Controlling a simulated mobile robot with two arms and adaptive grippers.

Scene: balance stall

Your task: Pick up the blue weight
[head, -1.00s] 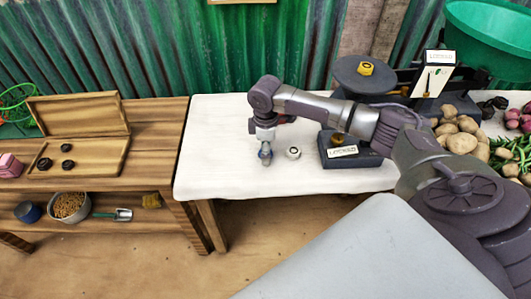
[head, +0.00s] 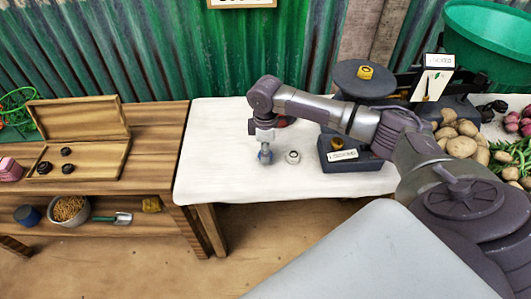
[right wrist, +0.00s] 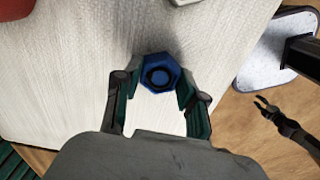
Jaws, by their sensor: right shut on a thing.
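The blue weight (right wrist: 160,73) is a hexagonal piece with a dark round recess in its top, seen in the right wrist view. My right gripper (right wrist: 160,82) is shut on it, one finger on either side. In the head view my right gripper (head: 265,154) points down over the left part of the white table (head: 215,150), and the weight is mostly hidden by the fingers. I cannot tell whether the weight touches the table. A dark gripper (right wrist: 268,107), apparently my left one, shows small at the right of the wrist view.
A white weight (head: 293,157) stands just right of my right gripper. A scale with a yellow weight (head: 365,72) on its pan (head: 362,86) is behind my arm. Potatoes (head: 460,143) lie to the right. A wooden bench (head: 150,140) with an open box is at left.

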